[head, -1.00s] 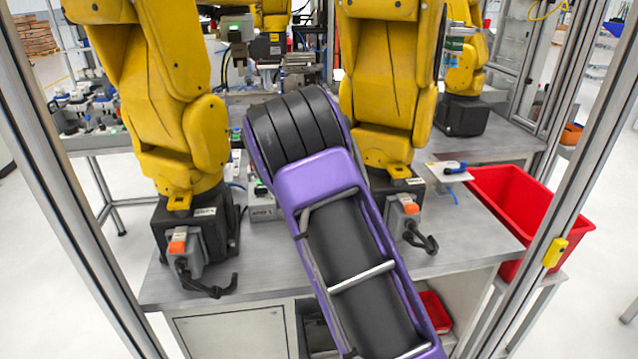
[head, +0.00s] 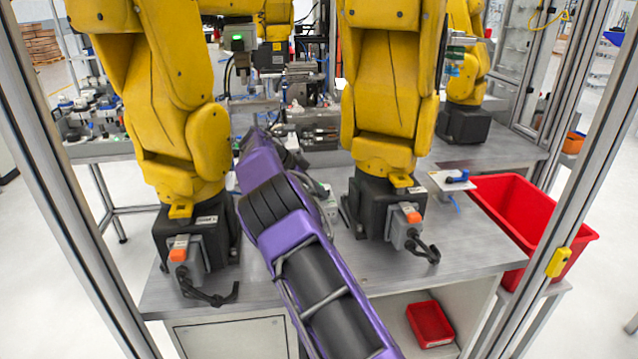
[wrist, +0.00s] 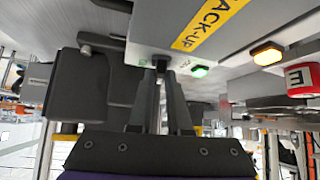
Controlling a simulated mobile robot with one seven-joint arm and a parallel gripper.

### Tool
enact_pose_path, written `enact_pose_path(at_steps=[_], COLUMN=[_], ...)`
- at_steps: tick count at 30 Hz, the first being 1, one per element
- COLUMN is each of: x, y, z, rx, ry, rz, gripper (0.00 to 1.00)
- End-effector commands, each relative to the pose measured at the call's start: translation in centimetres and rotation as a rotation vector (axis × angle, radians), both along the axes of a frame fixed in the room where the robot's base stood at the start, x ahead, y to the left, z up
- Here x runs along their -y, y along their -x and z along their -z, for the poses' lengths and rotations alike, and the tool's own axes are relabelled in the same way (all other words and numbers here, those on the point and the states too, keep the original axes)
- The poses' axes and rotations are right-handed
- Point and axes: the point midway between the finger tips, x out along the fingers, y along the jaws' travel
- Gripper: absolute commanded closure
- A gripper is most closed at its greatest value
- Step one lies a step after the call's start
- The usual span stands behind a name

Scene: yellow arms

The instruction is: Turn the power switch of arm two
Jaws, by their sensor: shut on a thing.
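In the wrist view my gripper (wrist: 162,68) has its two dark fingers brought together at the edge of a grey box. They are shut on a small dark knob (wrist: 161,59), mostly hidden by the fingertips. A lit green lamp (wrist: 199,71) is just right of it, and a yellow BACK-UP label (wrist: 208,22) is above. In the head view my purple arm hides my gripper. Grey switch boxes with orange switches sit on the left yellow arm's base (head: 178,250) and the right one's base (head: 413,215). Which is arm two cannot be read.
An orange lamp (wrist: 267,53) and a red part marked E (wrist: 303,80) are right of my gripper. In the head view, yellow arms stand close on both sides of my arm. A red bin (head: 530,220) stands at right. Metal frame posts border the cell.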

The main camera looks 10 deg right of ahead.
Motion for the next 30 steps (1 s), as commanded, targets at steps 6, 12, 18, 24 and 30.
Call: enact_pose_path(at_steps=[6, 12, 18, 24, 30], x=[0.21, 0.16, 0.15, 0.13, 0.13], y=[-0.44, -0.40, -0.32, -0.29, -0.28], z=[-0.66, -0.53, -0.41, -0.37, -0.38], rx=[0.009, 0.011, 0.010, 0.010, 0.010], ry=[0.006, 0.005, 0.004, 0.004, 0.004], rz=[0.072, 0.112, 0.128, 0.131, 0.130], gripper=[1.00, 1.00, 1.00, 1.00, 0.82])
